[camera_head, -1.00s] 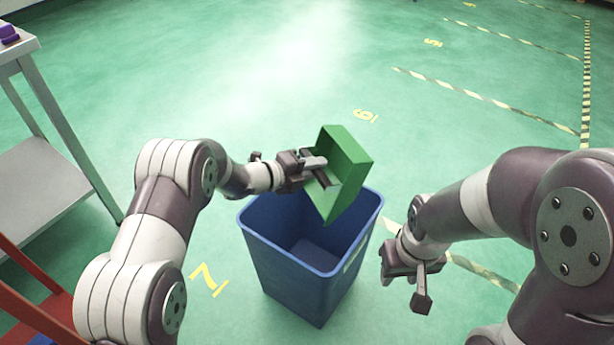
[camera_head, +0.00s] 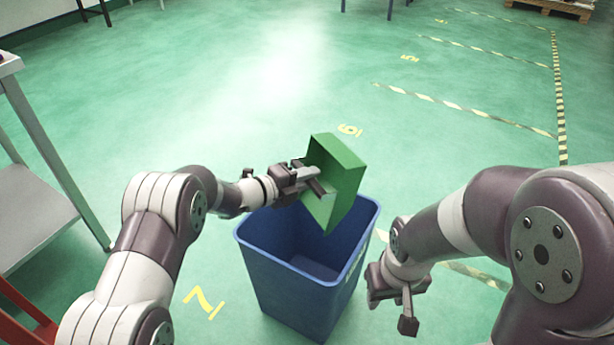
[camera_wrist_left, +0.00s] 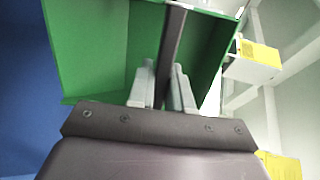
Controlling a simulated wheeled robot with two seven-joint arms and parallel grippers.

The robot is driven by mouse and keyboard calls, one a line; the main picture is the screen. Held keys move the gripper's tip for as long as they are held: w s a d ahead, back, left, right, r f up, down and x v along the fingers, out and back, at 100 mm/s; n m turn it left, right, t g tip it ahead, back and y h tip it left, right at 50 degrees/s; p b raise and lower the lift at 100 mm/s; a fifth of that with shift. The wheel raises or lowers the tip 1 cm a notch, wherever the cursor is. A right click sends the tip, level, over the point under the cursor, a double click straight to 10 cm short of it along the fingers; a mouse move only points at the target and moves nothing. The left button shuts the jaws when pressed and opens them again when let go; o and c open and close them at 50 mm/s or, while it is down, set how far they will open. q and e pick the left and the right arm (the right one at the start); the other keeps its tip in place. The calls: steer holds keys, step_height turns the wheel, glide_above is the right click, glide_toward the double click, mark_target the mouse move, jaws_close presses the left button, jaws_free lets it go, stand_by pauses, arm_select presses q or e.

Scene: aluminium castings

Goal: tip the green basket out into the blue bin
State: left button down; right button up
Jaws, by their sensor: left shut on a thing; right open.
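The green basket (camera_head: 345,172) is tilted steeply over the far side of the blue bin (camera_head: 292,275) in the head view. The part of the basket that I see holds nothing. The visible inside of the bin looks empty; its bottom is partly hidden. My right gripper (camera_head: 405,302) is open and empty, right of the bin.
A grey metal table (camera_head: 30,205) stands at the left edge, with a red frame (camera_head: 25,318) below it. The green floor around the bin is clear. A wooden pallet (camera_head: 550,8) lies far off at the top right.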

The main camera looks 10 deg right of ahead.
arm_select(q)
steer(key=shift+w+r+p, duration=0.2)
steer(key=shift+r+p, duration=1.55)
steer(key=shift+p, duration=0.2)
steer(key=f+b, duration=0.4)
steer(key=shift+s, duration=0.25)
steer(key=shift+w+r+p, duration=0.15)
steer(key=shift+w+p, duration=0.1)
steer(key=shift+p, duration=0.05)
steer(key=shift+s+r, duration=0.1)
